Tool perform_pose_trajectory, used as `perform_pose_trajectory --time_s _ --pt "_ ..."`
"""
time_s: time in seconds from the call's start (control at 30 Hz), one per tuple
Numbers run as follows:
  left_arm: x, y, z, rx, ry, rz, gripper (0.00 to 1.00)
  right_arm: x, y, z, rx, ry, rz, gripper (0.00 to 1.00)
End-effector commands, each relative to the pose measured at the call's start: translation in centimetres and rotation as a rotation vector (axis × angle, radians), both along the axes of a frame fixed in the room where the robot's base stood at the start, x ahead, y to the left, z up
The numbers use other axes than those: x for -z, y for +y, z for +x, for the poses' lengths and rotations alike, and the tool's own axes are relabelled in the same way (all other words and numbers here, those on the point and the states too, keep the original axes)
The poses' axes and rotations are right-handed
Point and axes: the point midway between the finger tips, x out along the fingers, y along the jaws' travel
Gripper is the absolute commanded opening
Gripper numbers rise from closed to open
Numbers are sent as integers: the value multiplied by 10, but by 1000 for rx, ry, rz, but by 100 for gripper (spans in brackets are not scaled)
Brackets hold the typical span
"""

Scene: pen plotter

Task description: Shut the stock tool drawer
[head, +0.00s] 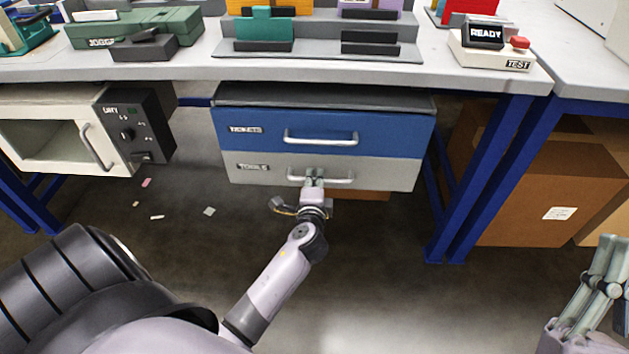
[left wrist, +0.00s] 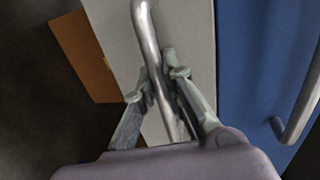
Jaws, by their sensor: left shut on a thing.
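The drawer unit hangs under the workbench in the head view. Its lower grey drawer (head: 390,174), labelled as tools, has a silver bar handle (head: 340,180); its front looks about level with the blue drawer (head: 385,135) above it. My left gripper (head: 314,178) is at the grey drawer's handle, left of its middle. In the left wrist view, the gripper (left wrist: 160,85) has its fingers on both sides of the handle bar (left wrist: 148,35), shut on it.
A white oven-like unit (head: 62,128) with a dark control panel stands left of the drawers. Blue bench legs (head: 455,190) and cardboard boxes (head: 530,185) are on the right. Small scraps (head: 209,211) lie on the floor. The floor before the drawers is otherwise clear.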

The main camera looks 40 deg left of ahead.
Motion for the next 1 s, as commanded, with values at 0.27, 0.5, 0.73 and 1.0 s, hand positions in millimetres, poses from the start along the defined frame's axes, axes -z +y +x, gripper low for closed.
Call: perform_pose_trajectory --time_s 0.27,0.5,0.73,1.0 --pt "-3 2 2 -1 -7 4 26 0 0 0 0 -2 1 0" --pt "-4 2 2 0 -8 4 32 0 0 0 0 -2 1 0" --pt "-4 1 1 0 -7 3 32 0 0 0 -2 -1 1 0" --pt "-8 -15 -26 0 -4 0 32 0 0 0 -2 -1 1 0"
